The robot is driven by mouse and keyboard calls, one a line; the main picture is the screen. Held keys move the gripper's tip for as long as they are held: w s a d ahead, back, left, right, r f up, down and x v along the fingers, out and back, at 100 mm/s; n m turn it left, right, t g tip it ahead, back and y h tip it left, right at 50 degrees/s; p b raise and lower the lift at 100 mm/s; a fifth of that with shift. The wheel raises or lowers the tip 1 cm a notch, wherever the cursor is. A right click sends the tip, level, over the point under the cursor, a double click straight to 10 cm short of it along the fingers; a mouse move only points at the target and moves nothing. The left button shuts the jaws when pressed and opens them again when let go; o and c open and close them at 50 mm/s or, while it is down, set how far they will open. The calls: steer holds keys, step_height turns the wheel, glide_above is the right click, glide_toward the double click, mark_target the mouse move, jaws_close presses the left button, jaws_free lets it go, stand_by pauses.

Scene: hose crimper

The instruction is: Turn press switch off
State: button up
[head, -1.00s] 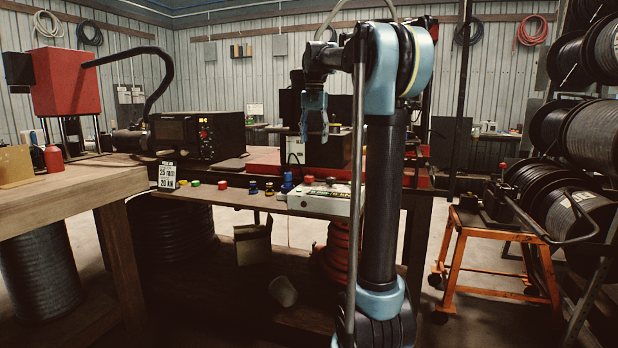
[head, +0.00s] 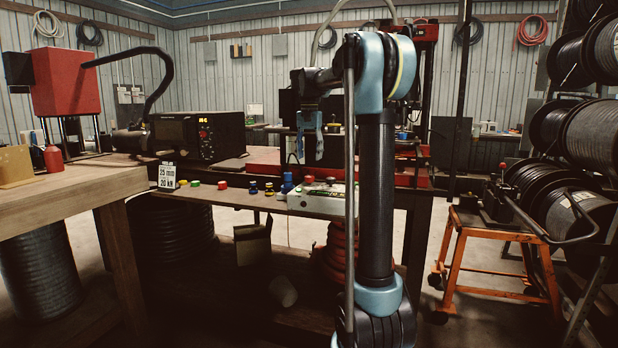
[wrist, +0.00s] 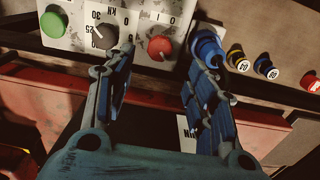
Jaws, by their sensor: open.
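The press control box (head: 315,203) sits at the front edge of the bench in the head view. In the wrist view, its pale panel (wrist: 122,14) carries a red rotary switch (wrist: 160,46) marked I and O, a black dial (wrist: 102,37) with a kN scale, and a green button (wrist: 54,25). My gripper (head: 310,158) is above the box in the head view. In the wrist view my gripper (wrist: 157,62) is open and empty. Its fingers lie on either side of the red switch in the picture; I see no contact. The switch's exact setting is hard to tell.
Blue dies (wrist: 207,46) stand beside the box, close to the right finger in the wrist view. Orange cart (head: 460,250) is right.

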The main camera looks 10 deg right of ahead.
mark_target(309, 180)
step_height(309, 180, down, 9)
steer(key=shift+r, duration=0.2)
stand_by(0.3)
steer(key=c, duration=1.1)
